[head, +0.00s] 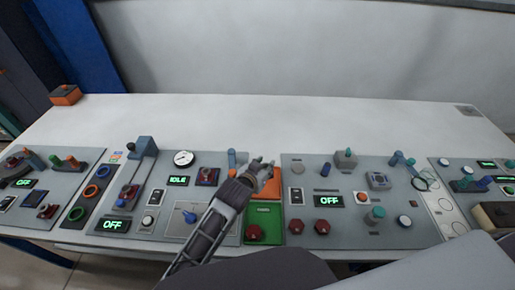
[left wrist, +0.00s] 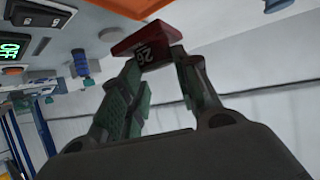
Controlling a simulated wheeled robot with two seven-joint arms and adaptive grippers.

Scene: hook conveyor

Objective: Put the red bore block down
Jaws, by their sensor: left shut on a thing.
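My left gripper (head: 260,166) reaches over the middle of the control desk, by the upper edge of an orange pad (head: 273,186). In the left wrist view its fingers (left wrist: 157,68) are shut on the red bore block (left wrist: 140,36), a dark red piece with a white number label on its face. The block sits at the fingertips, near an orange edge in that view. In the head view I cannot make out the block at the gripper. My right gripper is not in view.
A green pad (head: 265,215) with a red piece (head: 254,232) on it lies below the orange pad. Red knobs (head: 322,227) stand to its right.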

